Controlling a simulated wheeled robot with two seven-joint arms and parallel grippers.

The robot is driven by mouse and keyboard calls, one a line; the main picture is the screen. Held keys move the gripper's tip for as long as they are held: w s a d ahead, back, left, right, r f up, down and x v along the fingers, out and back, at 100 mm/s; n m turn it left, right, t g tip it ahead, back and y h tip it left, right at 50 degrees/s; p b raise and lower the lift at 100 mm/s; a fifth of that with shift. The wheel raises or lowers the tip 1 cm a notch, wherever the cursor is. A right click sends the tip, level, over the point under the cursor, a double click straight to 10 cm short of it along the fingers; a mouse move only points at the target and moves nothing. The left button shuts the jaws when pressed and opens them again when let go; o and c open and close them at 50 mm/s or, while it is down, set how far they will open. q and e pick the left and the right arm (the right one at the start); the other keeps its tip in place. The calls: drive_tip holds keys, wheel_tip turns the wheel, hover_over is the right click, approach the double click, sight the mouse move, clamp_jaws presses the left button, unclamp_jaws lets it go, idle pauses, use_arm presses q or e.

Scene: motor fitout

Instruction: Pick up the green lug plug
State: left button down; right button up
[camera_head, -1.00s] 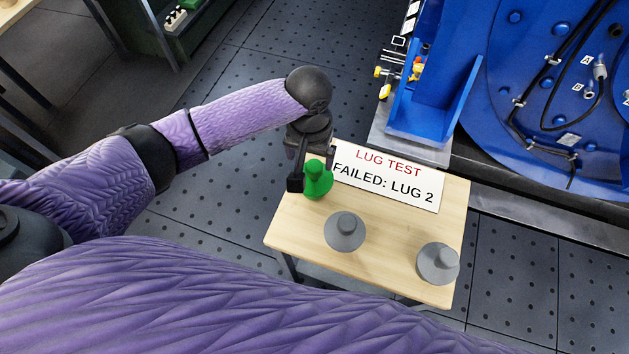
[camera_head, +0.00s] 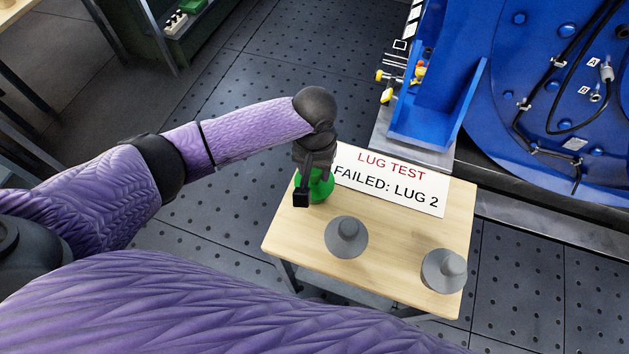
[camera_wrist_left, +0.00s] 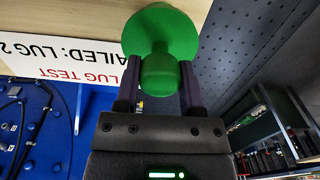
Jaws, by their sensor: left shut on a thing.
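The green lug plug (camera_head: 318,186) is at the left back corner of the small wooden table, partly hidden by my left gripper (camera_head: 310,190). In the left wrist view, the plug (camera_wrist_left: 160,35) shows a wide round flange and a narrower knob. The fingers of my left gripper (camera_wrist_left: 160,90) are on both sides of the knob, shut on it. I cannot tell whether the plug still touches the table. My right gripper is not in view.
Two grey plugs (camera_head: 346,237) (camera_head: 443,270) stand on the wooden table (camera_head: 390,275). A white sign (camera_head: 390,180) reading "LUG TEST FAILED: LUG 2" is at the table's back. A big blue motor housing (camera_head: 550,90) stands behind to the right.

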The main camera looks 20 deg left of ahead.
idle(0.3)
use_arm(q)
wheel_tip(320, 180, up, 9)
drive_tip(key=p, duration=0.4)
drive_tip(key=shift+r, duration=0.15)
drive_tip(key=shift+r+p, duration=0.3)
drive_tip(key=shift+r, duration=0.1)
